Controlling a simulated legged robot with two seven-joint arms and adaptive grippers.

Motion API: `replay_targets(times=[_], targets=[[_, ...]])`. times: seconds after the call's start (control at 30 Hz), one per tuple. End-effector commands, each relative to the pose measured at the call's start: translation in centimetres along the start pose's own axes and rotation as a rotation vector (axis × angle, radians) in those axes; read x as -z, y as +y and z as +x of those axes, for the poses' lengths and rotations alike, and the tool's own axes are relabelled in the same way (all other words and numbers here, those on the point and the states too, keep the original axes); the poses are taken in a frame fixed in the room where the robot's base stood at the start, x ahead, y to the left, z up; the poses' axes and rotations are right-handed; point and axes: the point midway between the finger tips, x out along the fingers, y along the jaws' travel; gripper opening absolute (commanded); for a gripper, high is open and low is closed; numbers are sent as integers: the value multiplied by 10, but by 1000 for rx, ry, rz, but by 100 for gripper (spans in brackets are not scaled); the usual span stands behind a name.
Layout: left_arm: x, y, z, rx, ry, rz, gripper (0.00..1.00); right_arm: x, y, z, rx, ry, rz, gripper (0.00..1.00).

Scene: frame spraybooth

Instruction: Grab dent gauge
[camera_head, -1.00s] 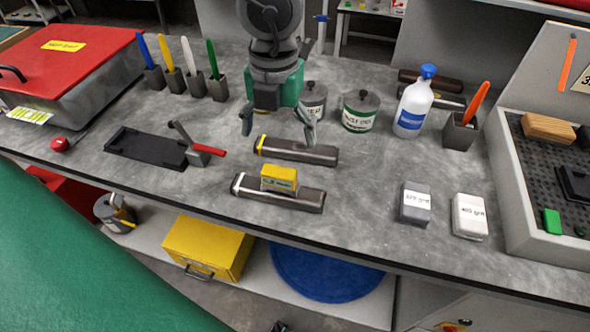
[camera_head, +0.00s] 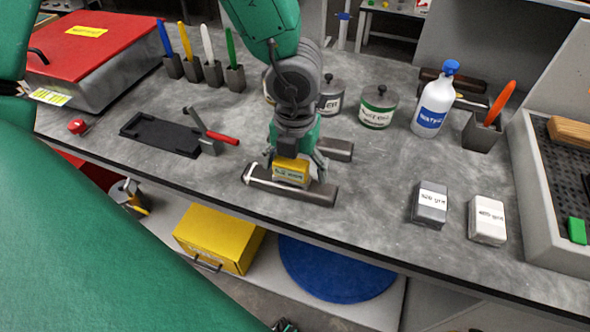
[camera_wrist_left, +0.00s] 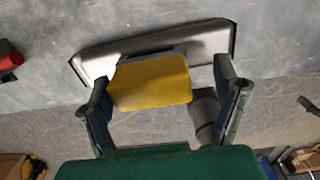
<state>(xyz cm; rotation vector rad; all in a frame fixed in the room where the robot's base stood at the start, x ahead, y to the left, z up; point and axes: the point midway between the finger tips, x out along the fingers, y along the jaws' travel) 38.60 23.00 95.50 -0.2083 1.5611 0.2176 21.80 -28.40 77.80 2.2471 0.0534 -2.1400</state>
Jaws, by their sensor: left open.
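A yellow block (camera_head: 291,172) with a small label rests on the near dark metal bar (camera_head: 318,194) on the grey bench. I take this block for the dent gauge, but its label is too small to read surely. My left gripper (camera_head: 295,161) is low over the block, fingers pointing down at its two sides. In the left wrist view, the open gripper (camera_wrist_left: 162,80) has the yellow block (camera_wrist_left: 150,82) between its fingers, with gaps showing. The bar (camera_wrist_left: 110,62) lies beyond it. My right gripper is not in view.
A second bar (camera_head: 338,149) lies just behind, partly hidden by my gripper. A black tray (camera_head: 160,135) and a red-handled tool (camera_head: 215,135) are to the left. Grey (camera_head: 429,203) and white (camera_head: 487,220) blocks stand right. Cans and a spray bottle (camera_head: 434,105) stand behind.

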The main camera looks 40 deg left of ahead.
Motion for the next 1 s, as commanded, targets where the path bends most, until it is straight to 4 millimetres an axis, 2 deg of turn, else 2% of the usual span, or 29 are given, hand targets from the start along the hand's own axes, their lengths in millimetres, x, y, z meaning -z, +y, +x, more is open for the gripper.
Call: replay_targets(times=[0.07, 0.1, 0.27, 0.53, 0.63, 1.0], targets=[[0, 2, 0, 2, 1, -2, 83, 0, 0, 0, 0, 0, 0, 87], [0, 2, 0, 2, 1, -2, 79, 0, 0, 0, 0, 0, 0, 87], [-1, 5, 1, 5, 2, -2, 23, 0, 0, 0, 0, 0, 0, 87], [-1, 3, 1, -1, 4, -2, 23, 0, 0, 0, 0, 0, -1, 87], [-1, 3, -5, 0, 4, -2, 23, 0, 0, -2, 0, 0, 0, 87], [-1, 2, -77, 5, -1, -3, 23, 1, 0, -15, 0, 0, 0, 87]])
